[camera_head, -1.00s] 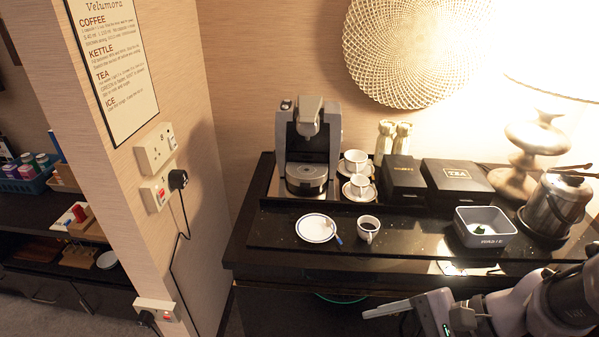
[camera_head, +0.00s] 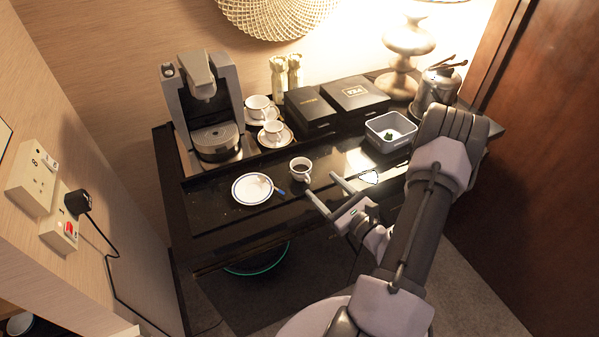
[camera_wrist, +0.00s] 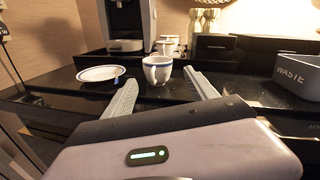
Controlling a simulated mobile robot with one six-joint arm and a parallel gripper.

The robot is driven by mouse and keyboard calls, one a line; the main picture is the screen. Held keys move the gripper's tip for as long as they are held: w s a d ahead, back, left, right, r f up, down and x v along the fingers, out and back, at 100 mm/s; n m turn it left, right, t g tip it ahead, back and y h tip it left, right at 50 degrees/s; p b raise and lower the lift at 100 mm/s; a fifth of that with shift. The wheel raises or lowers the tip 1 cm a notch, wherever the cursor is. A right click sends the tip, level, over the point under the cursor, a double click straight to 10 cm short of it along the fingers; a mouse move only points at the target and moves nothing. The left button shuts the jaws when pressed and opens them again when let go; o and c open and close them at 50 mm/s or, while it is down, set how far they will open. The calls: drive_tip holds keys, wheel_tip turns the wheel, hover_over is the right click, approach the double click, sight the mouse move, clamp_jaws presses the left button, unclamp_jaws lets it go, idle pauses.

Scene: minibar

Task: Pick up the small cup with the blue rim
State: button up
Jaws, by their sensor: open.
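The small cup with the blue rim (camera_head: 300,169) stands upright near the front edge of the black counter, right of a saucer, with dark liquid in it. In the wrist view the cup (camera_wrist: 157,70) is just beyond my fingertips, roughly centred between them. My gripper (camera_head: 321,186) is open and empty, in front of the cup and apart from it. In the wrist view both fingers of my gripper (camera_wrist: 161,80) are spread wide.
A blue-rimmed saucer (camera_head: 252,189) lies left of the cup. Behind stand a coffee machine (camera_head: 206,105), two more cups on saucers (camera_head: 273,133), black boxes (camera_head: 308,108) and a grey waste bin (camera_head: 390,131). A metal pot (camera_head: 437,88) stands at the right.

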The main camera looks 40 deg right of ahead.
sight(307, 174)
drive_tip(key=w, duration=0.3)
drive_tip(key=w+b, duration=0.1)
drive_tip(key=w, duration=0.1)
drive_tip(key=shift+w+a+f, duration=0.15)
drive_tip(key=shift+w+a, duration=0.05)
drive_tip(key=shift+w, duration=0.2)
clamp_jaws()
drive_tip(key=shift+s, duration=0.1)
idle(0.8)
